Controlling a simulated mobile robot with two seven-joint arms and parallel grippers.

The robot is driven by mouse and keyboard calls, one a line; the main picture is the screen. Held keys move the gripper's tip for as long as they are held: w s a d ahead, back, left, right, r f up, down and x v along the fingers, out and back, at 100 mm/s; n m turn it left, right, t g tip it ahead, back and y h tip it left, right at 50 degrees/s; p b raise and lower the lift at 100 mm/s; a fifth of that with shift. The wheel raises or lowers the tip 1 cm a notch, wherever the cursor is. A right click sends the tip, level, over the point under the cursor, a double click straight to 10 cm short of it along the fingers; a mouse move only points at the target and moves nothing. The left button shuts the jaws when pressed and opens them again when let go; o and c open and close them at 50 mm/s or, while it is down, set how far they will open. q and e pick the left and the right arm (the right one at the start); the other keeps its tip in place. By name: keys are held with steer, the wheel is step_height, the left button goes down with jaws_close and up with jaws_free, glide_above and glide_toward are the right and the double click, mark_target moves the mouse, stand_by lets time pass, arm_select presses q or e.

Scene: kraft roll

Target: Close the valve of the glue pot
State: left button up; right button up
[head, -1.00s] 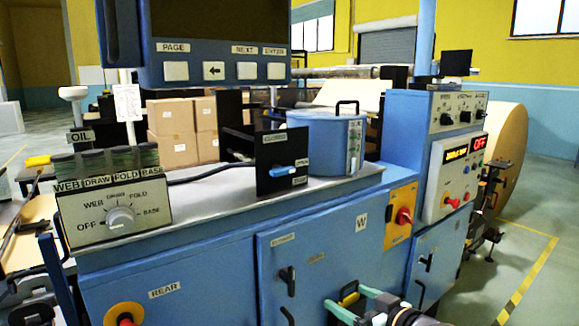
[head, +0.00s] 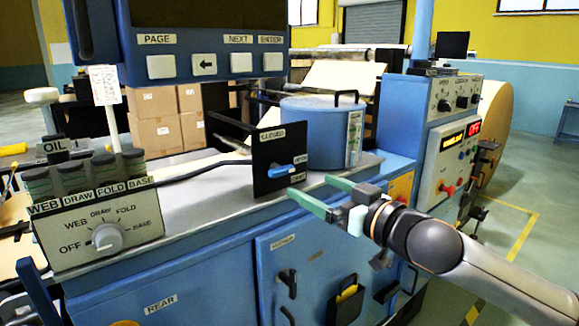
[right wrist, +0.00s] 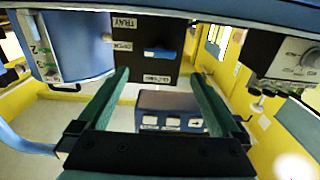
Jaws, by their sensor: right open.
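The blue glue pot (head: 322,130) with a black lid handle stands on the machine's grey top; it also shows at upper left in the right wrist view (right wrist: 70,45). Beside it is a black valve plate (head: 268,150) with a CLOSED label at its top and two small labels at right and below. Its blue lever (head: 283,171) lies roughly level, its end toward the right label, which seems to read OPEN. The lever also shows in the right wrist view (right wrist: 160,53), upside down. My right gripper (head: 310,187) is open and empty, fingertips just short of the plate, apart from the lever.
A selector box (head: 98,230) with a knob stands at left, and a button panel (head: 205,55) hangs above. A control cabinet (head: 440,140) rises at right. The grey top (head: 205,190) is bare left of the plate.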

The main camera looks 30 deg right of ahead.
mark_target(285, 172)
steer(key=w, duration=0.1)
steer(key=w+b, duration=0.1)
steer(key=w, duration=0.2)
steer(key=shift+w+f, duration=0.25)
steer(key=shift+w, duration=0.1)
steer(key=shift+w+a+b, duration=0.25)
steer(key=shift+w+b, duration=0.45)
steer(key=shift+b, duration=0.1)
steer(key=shift+w+d, duration=0.1)
steer(key=shift+w, duration=0.55)
steer(key=shift+w+r+b, duration=0.15)
steer(key=shift+w+b, duration=0.15)
steer(key=shift+w, duration=0.35)
steer(key=shift+c, duration=0.2)
steer(key=c, duration=1.3)
steer(key=shift+o, duration=0.2)
